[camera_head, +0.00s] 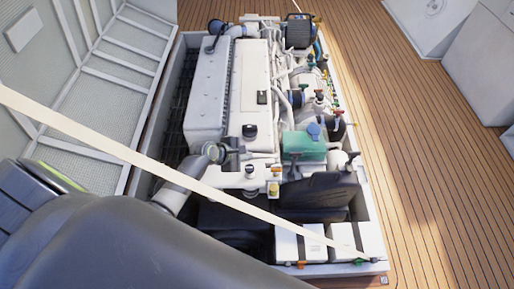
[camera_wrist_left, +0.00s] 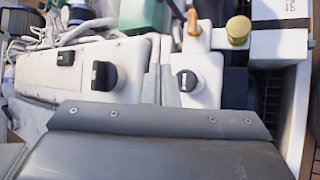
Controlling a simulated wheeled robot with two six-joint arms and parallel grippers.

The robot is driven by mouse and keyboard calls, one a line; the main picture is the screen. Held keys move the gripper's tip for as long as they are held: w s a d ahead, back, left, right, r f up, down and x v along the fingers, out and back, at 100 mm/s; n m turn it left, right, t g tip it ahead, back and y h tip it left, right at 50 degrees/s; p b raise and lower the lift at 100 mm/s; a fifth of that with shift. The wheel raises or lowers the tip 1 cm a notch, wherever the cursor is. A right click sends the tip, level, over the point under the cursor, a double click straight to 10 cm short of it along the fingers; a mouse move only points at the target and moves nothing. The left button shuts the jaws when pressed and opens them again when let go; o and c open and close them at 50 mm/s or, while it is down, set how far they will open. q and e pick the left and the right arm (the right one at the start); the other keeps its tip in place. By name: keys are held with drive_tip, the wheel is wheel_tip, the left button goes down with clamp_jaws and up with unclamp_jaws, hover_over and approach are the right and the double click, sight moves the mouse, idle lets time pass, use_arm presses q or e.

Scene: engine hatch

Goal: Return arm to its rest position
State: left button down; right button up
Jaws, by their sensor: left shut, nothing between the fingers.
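My left arm reaches in from the lower left of the head view. My left gripper (camera_head: 233,159) is over the near-left part of the white engine (camera_head: 249,82), close above its top cover. Its fingers are together with nothing between them, and they look small and partly lost against the engine. In the left wrist view, the closed fingers (camera_wrist_left: 160,84) are in front of the engine's pale top, between two black caps. I cannot tell whether they touch it. My right gripper is in neither view.
A pale diagonal bar (camera_head: 105,143) crosses the head view in front of the engine bay. The raised hatch panel (camera_head: 115,65) stands at left. A green box (camera_head: 304,145) and white batteries (camera_head: 300,245) are at the near right. Wooden deck (camera_head: 395,105) lies clear at right.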

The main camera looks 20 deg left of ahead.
use_arm(q)
drive_tip(key=s+a+r+m+g+y, duration=0.15)
drive_tip(key=s+r+m, duration=0.25)
drive_tip(key=s+m, duration=0.45)
drive_tip(key=s+a+r+m+g+y, duration=0.1)
drive_tip(key=s+r+m+y, duration=0.3)
drive_tip(key=s, duration=0.7)
drive_tip(key=s+a+r+m+g+y, duration=0.15)
drive_tip(key=s+r+m, duration=0.25)
drive_tip(key=s+m, duration=0.5)
wheel_tip(320, 180, down, 25)
drive_tip(key=s+a+g+h, duration=0.1)
drive_tip(key=g, duration=0.1)
drive_tip(key=s+d+f, duration=0.1)
drive_tip(key=s+f, duration=1.4)
drive_tip(key=shift+f+n+g+h, duration=0.15)
drive_tip(key=shift+n+g+h, duration=0.15)
drive_tip(key=shift+n+g, duration=0.15)
